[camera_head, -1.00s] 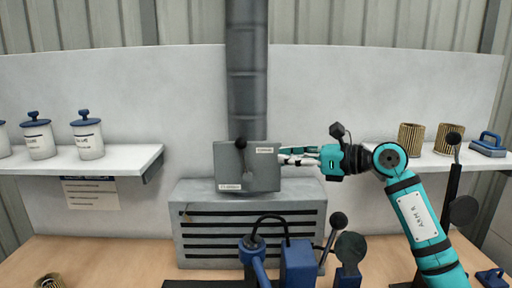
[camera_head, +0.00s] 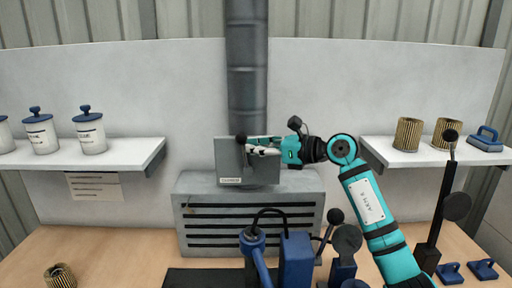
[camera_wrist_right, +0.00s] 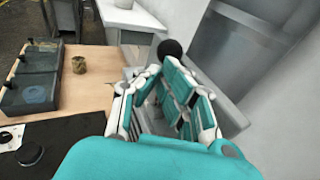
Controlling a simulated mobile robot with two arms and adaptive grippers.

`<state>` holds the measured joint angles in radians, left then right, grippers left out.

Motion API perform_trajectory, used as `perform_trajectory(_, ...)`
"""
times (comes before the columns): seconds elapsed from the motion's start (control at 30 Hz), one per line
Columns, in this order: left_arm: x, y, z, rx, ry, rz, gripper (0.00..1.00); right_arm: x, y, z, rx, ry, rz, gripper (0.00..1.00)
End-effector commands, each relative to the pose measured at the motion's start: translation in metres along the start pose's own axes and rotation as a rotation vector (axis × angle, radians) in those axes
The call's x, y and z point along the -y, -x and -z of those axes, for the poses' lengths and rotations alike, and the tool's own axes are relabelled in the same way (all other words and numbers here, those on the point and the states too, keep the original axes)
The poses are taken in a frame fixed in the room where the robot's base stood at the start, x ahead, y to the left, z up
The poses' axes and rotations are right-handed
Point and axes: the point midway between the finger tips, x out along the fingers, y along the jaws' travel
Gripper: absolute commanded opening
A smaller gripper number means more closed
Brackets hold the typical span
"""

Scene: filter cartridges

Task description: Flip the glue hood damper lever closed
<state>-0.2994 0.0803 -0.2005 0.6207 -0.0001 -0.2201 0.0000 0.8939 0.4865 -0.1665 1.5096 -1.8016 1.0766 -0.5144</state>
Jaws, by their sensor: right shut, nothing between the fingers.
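The grey damper box (camera_head: 229,165) sits on the duct above the slotted hood. Its lever's black knob (camera_head: 241,139) is at the upper middle of the box front; it also shows as a dark ball in the right wrist view (camera_wrist_right: 169,47). My right gripper (camera_head: 250,147) is shut and empty, with its fingertips in front of the box, close to the knob's right side. I cannot tell whether they touch. The gripper hides the upper right of the box; a small label at the lower left shows. My left gripper is in neither view.
The slotted grey hood (camera_head: 180,212) stands on the wooden bench (camera_head: 110,255). A blue fixture (camera_head: 297,260) with black-knobbed levers stands in front. White shelves (camera_head: 90,160) left and right (camera_head: 400,158) hold jars and cartridges.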

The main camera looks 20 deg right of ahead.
Motion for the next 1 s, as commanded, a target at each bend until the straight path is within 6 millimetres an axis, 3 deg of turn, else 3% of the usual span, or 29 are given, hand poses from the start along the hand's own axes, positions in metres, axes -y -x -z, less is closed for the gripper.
perform_trajectory(0.37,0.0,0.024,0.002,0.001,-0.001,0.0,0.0,-0.005,-0.008,-0.01,-0.121,0.068,0.011,0.0)
perform_trajectory(0.7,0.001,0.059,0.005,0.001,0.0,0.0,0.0,-0.017,-0.03,-0.014,-0.387,0.209,0.032,0.0)
perform_trajectory(1.0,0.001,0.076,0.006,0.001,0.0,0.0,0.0,-0.028,-0.052,-0.006,-0.639,0.343,0.053,0.0)
